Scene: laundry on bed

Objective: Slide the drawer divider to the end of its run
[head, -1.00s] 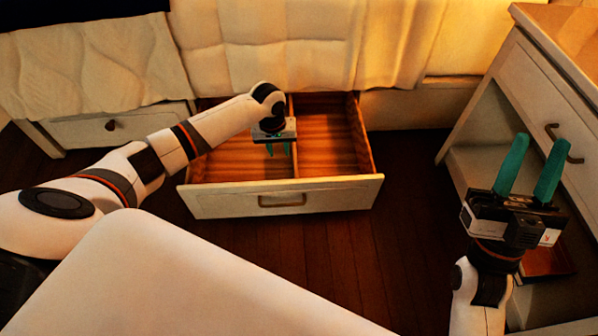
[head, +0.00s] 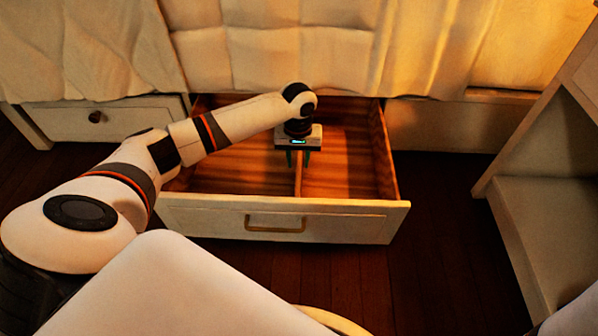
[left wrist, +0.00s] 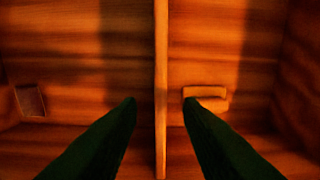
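The drawer divider (head: 298,183) is a thin wooden board standing upright across the open drawer (head: 345,208), from front to back. In the left wrist view the divider (left wrist: 161,60) runs down the middle. My left gripper (head: 298,160) points down into the drawer over the divider. Its dark green fingers are open, one on each side of the board, with gaps between the fingertips (left wrist: 159,104) and the board. The gripper and wrist hide the divider's far part in the head view. My right gripper is not in view.
A small wooden block (left wrist: 206,93) lies right of the divider in the left wrist view, and a small greyish plate (left wrist: 30,100) lies far left. A closed drawer (head: 100,119) is at left, a cabinet (head: 525,230) at right. Dark floor (head: 440,220) is clear between.

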